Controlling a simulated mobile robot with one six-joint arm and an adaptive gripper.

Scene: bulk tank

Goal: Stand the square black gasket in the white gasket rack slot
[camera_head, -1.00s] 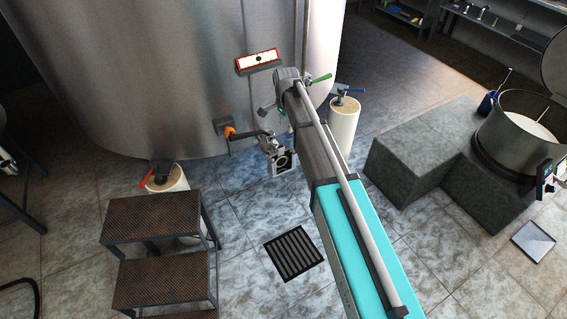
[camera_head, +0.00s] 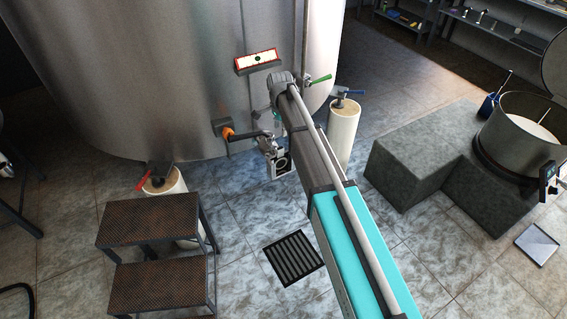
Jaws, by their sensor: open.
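My arm reaches from the lower right toward the tank. My gripper (camera_head: 279,164) shows small and partly hidden at its far end, in front of the tank's lower wall. It is open; I cannot make out anything between its fingers. I cannot make out the square black gasket or the white gasket rack in this view. My arm covers part of the tank front and the floor behind it.
The steel tank (camera_head: 170,70) fills the upper left, with an orange-marked valve (camera_head: 224,130). Metal steps (camera_head: 148,222) stand lower left. Grey blocks (camera_head: 415,155) and a round vat (camera_head: 515,130) stand right. A floor grate (camera_head: 293,258) lies in the middle; floor around it is clear.

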